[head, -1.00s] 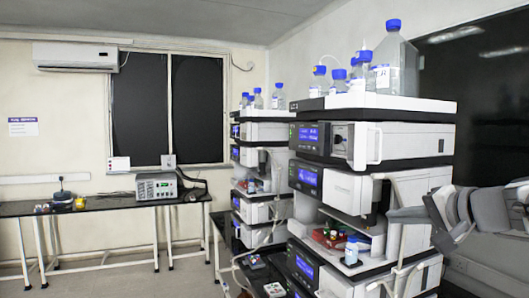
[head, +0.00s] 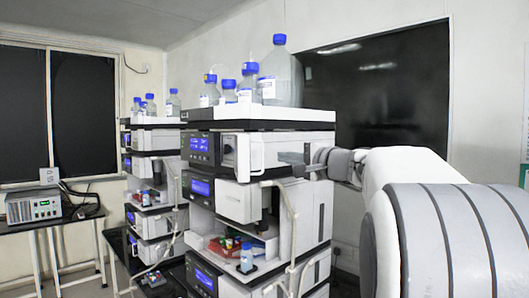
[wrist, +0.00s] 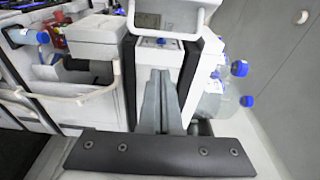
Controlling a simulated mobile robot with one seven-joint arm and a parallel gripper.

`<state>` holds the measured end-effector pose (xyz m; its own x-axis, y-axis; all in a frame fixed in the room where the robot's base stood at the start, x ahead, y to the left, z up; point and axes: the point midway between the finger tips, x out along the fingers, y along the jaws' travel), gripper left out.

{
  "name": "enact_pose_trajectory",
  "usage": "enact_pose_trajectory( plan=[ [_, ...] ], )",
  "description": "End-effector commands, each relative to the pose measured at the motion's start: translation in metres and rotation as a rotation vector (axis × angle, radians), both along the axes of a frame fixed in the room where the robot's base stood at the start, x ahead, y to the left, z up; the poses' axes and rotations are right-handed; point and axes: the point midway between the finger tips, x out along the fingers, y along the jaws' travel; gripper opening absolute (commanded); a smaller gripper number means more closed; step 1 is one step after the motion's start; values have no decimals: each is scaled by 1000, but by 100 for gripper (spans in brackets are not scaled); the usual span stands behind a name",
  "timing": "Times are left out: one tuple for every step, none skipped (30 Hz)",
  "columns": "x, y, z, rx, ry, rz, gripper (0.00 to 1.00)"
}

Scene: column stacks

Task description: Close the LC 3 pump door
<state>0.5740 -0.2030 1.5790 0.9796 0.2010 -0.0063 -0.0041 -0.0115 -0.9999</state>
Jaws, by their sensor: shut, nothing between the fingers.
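The near instrument stack (head: 318,212) stands in the middle of the head view. I cannot read an LC 3 label or tell for sure which panel is the pump door. Its upper module has a blue display (head: 200,145) and a white front part (head: 265,152). A white box-like part (head: 238,202) juts out below it. My gripper (head: 303,170) is at the right side of the upper module; I cannot tell whether it touches. In the wrist view my gripper (wrist: 160,80) is shut and empty, its grey fingers together in front of white housing.
Bottles with blue caps (head: 282,75) stand on top of the stack. Pale tubing (head: 292,220) hangs along its front. A second stack (head: 155,190) stands behind to the left. A bench with a grey device (head: 33,206) is at far left.

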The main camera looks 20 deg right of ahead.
Motion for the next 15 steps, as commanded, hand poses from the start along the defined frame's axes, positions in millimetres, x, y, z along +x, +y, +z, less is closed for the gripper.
enact_pose_trajectory(
  plan=[
    [-1, 10, 3, -2, -2, 3, 0],
    [-2, 14, 3, -2, -2, 3, 0],
    [-1, 18, 3, -1, -2, 3, 0],
    [-1, 21, 2, 0, -3, 3, 0],
    [-1, 23, 2, -1, -2, 2, 0],
    [-1, 25, 1, -1, -2, 1, 0],
    [-1, 27, 1, -2, -1, 1, 0],
    [-1, 28, 1, -2, -1, 1, 0],
    [-1, 29, 1, -2, -1, 1, 0],
    [-1, 30, 1, -2, -1, 1, 0],
    [-1, 30, 0, -3, -3, 1, 0],
    [-1, 30, 0, -3, -2, 1, 0],
    [-1, 30, 0, -3, -2, 1, 0],
    [-1, 30, 0, -3, -2, 1, 0],
    [-1, 30, 0, -3, -2, 1, 0]
  ],
)
